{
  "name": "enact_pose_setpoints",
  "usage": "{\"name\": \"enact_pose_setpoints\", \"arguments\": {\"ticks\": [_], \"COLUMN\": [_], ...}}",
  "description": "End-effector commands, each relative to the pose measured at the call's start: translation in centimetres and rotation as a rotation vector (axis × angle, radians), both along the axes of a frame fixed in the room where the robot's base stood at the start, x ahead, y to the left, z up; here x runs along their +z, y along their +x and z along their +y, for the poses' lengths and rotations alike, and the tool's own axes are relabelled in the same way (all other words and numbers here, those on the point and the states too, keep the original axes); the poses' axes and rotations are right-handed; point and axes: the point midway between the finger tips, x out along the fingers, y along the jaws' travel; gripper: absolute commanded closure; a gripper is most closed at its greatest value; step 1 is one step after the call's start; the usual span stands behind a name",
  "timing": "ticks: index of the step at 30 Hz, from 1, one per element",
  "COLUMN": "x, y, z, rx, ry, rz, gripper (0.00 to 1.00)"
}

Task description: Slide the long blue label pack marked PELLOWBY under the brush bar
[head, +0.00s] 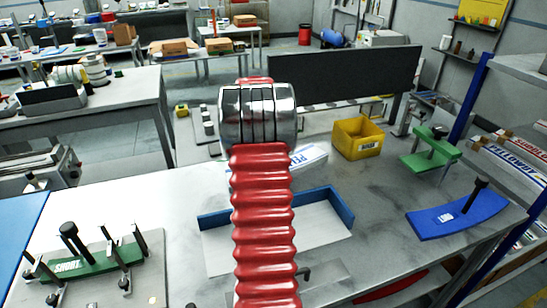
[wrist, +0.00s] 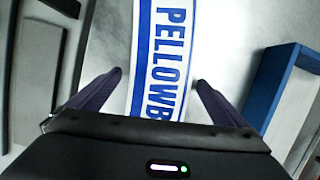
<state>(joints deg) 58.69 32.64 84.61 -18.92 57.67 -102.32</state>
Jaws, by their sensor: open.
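The PELLOWBY pack (wrist: 165,40) is a long white strip with blue edge stripes and blue capital letters. In the wrist view it runs from the top edge down between my fingers, and its near end is hidden by my gripper body. My gripper (wrist: 159,79) is open, with one dark finger on each side of the pack and a gap on both sides. In the head view only the pack's end (head: 311,157) with the letters "PE" shows to the right of my arm, and my gripper is hidden behind the arm. I cannot clearly identify the brush bar.
A blue-walled tray (head: 341,208) lies on the near bench; its wall (wrist: 270,88) stands right of my gripper. Dark bars (wrist: 38,85) run along the left. A yellow bin (head: 358,139), green clamp (head: 430,153), curved blue plate (head: 457,214) and long dark panel (head: 345,76) stand around.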

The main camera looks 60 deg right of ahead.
Motion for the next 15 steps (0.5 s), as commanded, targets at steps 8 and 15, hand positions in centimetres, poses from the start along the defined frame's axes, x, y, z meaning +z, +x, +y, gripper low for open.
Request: {"name": "enact_pose_setpoints", "arguments": {"ticks": [8, 15], "x": [-0.39, -0.39], "y": [-0.07, -0.06], "z": [-0.11, -0.09], "rx": [0.0, 0.001], "ry": [-0.001, 0.0], "rz": [0.0, -0.001], "gripper": [0.03, 0.13]}}
